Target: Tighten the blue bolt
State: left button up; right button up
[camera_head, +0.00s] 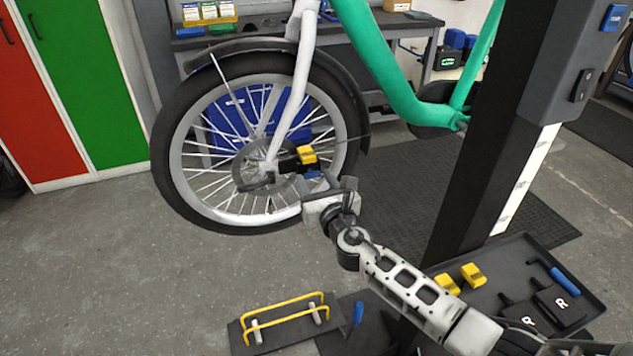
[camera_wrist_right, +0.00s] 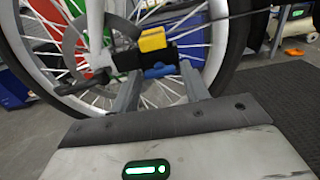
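The blue bolt (camera_wrist_right: 159,71) shows in the right wrist view as a small blue piece under a black caliper with a yellow block (camera_wrist_right: 152,40), at the bike's wheel hub. In the head view it is a small blue spot (camera_head: 312,174) just below the yellow block (camera_head: 306,154), partly hidden by my gripper. My right gripper (camera_head: 317,184) is just below and in front of it. Its two fingers (camera_wrist_right: 161,78) stand apart, one on each side of the blue piece, with gaps showing. I cannot tell whether the fingertips touch the caliper. My left gripper is not in view.
The front wheel (camera_head: 180,190) and white fork (camera_head: 304,60) stand close to my gripper. A black tray (camera_head: 590,310) at lower right holds yellow blocks, black pads and a blue-handled hex key (camera_head: 553,275). A yellow-railed stand (camera_head: 285,318) is at the bottom. Floor at left is clear.

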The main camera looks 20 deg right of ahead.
jog(key=c, duration=0.6)
